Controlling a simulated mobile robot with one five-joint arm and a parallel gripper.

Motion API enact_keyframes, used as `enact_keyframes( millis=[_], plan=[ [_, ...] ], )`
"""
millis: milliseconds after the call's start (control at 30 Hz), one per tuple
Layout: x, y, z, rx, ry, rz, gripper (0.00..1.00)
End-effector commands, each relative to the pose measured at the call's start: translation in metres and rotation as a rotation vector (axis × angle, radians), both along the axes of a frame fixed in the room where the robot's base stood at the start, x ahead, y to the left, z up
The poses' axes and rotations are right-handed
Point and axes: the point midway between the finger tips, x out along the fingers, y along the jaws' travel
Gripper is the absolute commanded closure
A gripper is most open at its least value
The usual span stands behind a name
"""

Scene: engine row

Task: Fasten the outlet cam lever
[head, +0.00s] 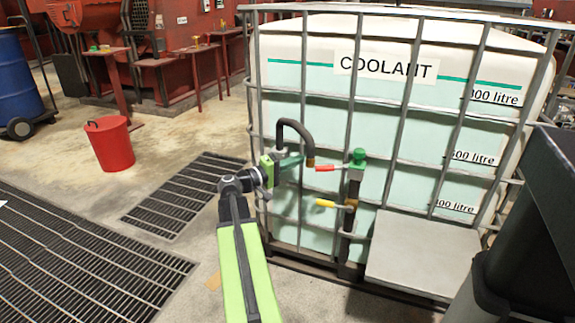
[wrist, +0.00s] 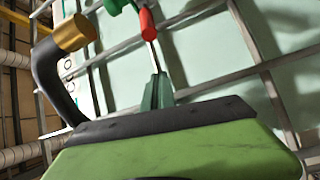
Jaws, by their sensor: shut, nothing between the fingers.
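The coolant tank's outlet column (head: 352,205) has a green-topped fitting (head: 358,159). A red-handled lever (head: 328,168) sticks out to the left from it, and a yellow-handled lever (head: 325,203) does so lower down. I cannot tell which is the outlet cam lever. My gripper (head: 300,159) is shut and empty, left of the red lever, its tip close to the hose end. In the wrist view its dark green fingers (wrist: 157,92) point towards the red handle (wrist: 147,23); contact cannot be told. A black hose (head: 295,125) ends in a brass coupling (head: 310,162), also in the wrist view (wrist: 75,33).
The metal cage (head: 405,95) surrounds the white coolant tank (head: 390,25). A grey plate (head: 415,252) stands out at the lower right, with a dark bin (head: 535,210) beyond.

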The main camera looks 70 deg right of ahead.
Motion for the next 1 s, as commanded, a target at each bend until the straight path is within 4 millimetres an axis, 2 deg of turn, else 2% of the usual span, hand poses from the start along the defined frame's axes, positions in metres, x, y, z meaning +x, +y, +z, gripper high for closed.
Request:
enact_keyframes(
  millis=[133,200,400,733,767,800,933,1000],
  plan=[
    [-0.018,-0.028,0.003,0.000,0.000,-0.003,1.00],
    [-0.027,-0.012,-0.003,0.001,0.000,0.001,1.00],
    [-0.039,0.005,-0.006,0.001,0.000,0.001,1.00],
    [-0.040,0.007,-0.006,0.001,0.000,0.001,1.00],
    [-0.037,-0.018,-0.006,0.000,0.000,-0.003,1.00],
    [-0.040,-0.005,-0.006,0.000,0.000,-0.001,1.00],
    [-0.036,0.005,-0.006,0.000,0.000,0.010,1.00],
    [-0.028,0.010,-0.006,0.001,-0.001,0.028,1.00]
  ],
)
